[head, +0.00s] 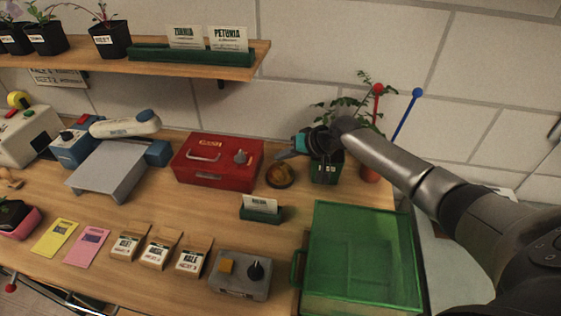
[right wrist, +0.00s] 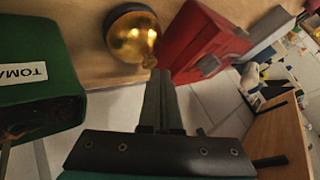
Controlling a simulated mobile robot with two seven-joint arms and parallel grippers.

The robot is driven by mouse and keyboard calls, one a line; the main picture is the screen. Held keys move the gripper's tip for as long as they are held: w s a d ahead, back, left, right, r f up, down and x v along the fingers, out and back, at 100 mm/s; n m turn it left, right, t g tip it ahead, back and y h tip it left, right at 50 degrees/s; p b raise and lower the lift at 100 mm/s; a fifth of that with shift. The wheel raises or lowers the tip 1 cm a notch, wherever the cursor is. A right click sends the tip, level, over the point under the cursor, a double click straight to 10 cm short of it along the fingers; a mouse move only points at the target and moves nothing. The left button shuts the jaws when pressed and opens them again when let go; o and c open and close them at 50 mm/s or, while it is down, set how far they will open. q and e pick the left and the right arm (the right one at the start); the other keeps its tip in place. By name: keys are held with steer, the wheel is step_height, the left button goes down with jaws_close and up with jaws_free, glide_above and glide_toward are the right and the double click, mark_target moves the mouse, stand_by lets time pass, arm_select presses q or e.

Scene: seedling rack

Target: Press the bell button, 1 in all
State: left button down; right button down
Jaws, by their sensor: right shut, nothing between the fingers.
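The bell (head: 280,176) is a brass dome on a dark base, standing on the wooden bench right of the red cash box. In the right wrist view the bell (right wrist: 131,37) shows its shiny gold dome and a small knob-like button (right wrist: 149,61) on it. My right gripper (head: 279,156) is shut and empty, its fingertips just above and behind the bell. In the right wrist view the fingertips (right wrist: 161,74) point close to the button; I cannot tell whether they touch it. My left gripper is out of view.
The red cash box (head: 217,162) stands close left of the bell. A green pot (head: 325,172) with a plant stands close right, under my right arm. A green card holder (head: 260,211) and a green lidded bin (head: 358,252) are nearer the front.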

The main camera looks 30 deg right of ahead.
steer(key=shift+f, duration=0.5)
steer(key=shift+r, duration=0.1)
stand_by(0.5)
steer(key=shift+r+p, duration=0.7)
steer(key=shift+r, duration=0.15)
step_height(320, 180, up, 5)
steer(key=p, duration=0.5)
stand_by(0.5)
